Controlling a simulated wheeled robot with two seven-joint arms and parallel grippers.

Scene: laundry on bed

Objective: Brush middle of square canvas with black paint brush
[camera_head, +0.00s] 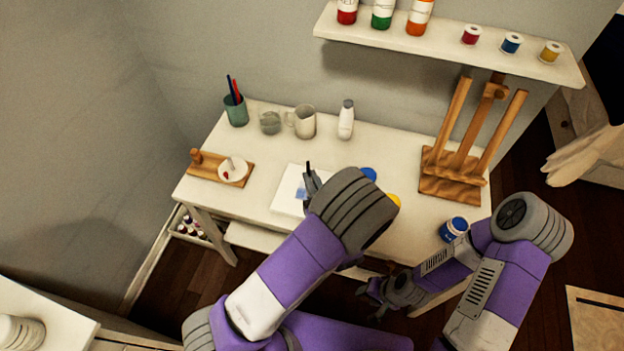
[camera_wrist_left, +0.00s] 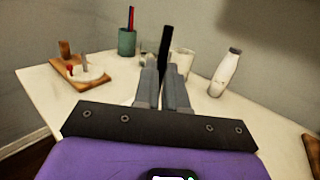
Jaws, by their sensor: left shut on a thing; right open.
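My left gripper (camera_head: 311,184) is over the canvas's right part and is shut on the black paint brush (camera_head: 308,166). In the left wrist view the dark brush (camera_wrist_left: 166,45) stands up from between the closed fingers (camera_wrist_left: 163,75). The brush's lower end is hidden, so I cannot tell whether it touches the canvas. My right gripper (camera_head: 380,300) is open and empty, low in front of the table.
A wooden board with a white dish (camera_head: 232,170), a green pen cup (camera_head: 236,112), a mug (camera_head: 303,122) and a white bottle (camera_head: 346,119) stand around the canvas. A wooden easel (camera_head: 450,185) and a blue jar (camera_head: 453,229) are at right. A shelf (camera_head: 450,40) hangs above.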

